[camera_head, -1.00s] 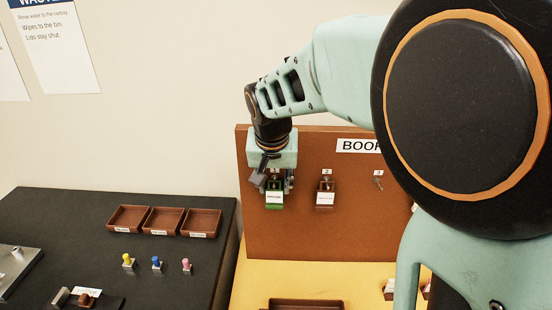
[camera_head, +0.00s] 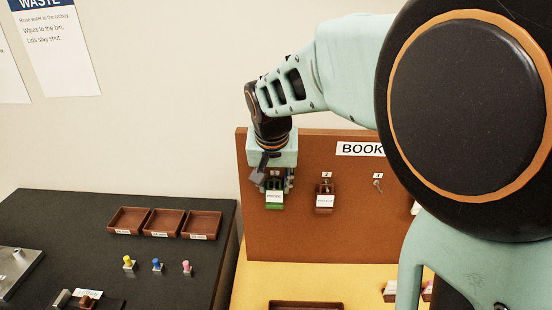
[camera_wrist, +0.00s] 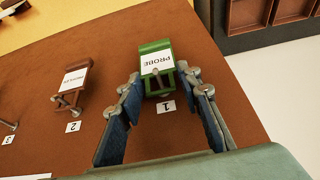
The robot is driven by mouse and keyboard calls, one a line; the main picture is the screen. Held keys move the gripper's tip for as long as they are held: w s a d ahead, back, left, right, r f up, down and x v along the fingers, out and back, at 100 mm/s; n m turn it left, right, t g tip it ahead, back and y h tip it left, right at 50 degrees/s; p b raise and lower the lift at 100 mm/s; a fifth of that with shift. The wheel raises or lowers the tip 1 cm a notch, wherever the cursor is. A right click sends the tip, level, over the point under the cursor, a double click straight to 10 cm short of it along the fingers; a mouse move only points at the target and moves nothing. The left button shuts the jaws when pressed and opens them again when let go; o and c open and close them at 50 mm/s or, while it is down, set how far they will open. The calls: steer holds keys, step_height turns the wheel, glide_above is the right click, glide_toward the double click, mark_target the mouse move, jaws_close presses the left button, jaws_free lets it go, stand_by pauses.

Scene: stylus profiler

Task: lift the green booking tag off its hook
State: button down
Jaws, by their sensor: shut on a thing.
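The green booking tag (camera_head: 274,199) has a white label and is at place 1 on the brown board. In the wrist view the green tag (camera_wrist: 154,58) shows its label reading PROBE. My gripper (camera_head: 273,180) is at the tag's top end, in front of the board. In the wrist view my gripper (camera_wrist: 160,86) has a finger on each side of the tag's near end and is shut on it. A metal hook pin shows at that end, and the tag still appears to be at it. The exact finger contact is partly hidden.
A brown tag (camera_head: 325,197) hangs at place 2, right of the green one. Hook 3 (camera_head: 377,185) is bare. The brown board (camera_head: 300,235) stands behind a yellow surface. Brown trays (camera_head: 164,223) and coloured pegs (camera_head: 157,265) are on the dark bench at left.

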steer(key=s+b, duration=0.2)
steer(key=s, duration=0.6)
steer(key=shift+a+b, duration=0.2)
steer(key=shift+b, duration=0.1)
stand_by(0.6)
steer(key=shift+s+r, duration=0.1)
